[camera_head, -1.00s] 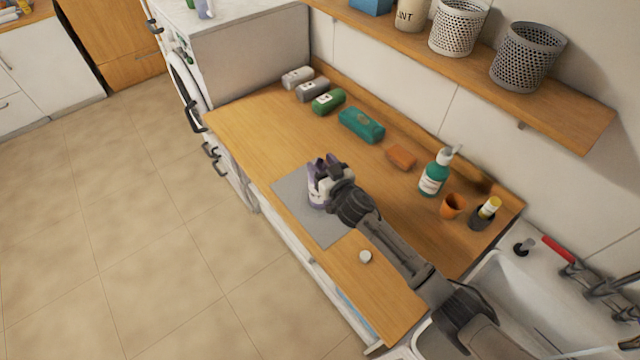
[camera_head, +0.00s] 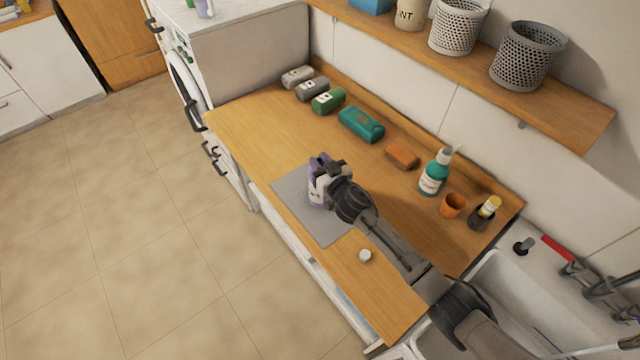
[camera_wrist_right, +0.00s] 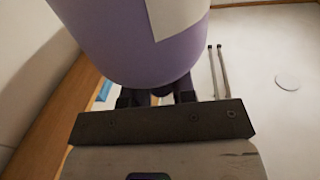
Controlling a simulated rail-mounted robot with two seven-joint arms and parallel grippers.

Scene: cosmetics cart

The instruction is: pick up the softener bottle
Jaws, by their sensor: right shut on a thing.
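The softener bottle (camera_head: 315,190), light purple with a white label, is upright at the grey mat (camera_head: 326,230) on the wooden counter. My right gripper (camera_head: 327,168) is shut on its upper part and hides much of it. In the right wrist view the purple bottle (camera_wrist_right: 130,45) fills the upper middle, close in front of the gripper (camera_wrist_right: 157,97), with part of its pale label showing. I cannot tell whether its base touches the mat. My left gripper is not in view.
A small white cap (camera_head: 365,256) lies near the counter's front edge. Along the back are a green pump bottle (camera_head: 433,176), an orange cup (camera_head: 452,205), an orange block (camera_head: 401,157) and a teal pack (camera_head: 361,124). A shelf (camera_head: 560,120) overhangs the back. The counter's left part is clear.

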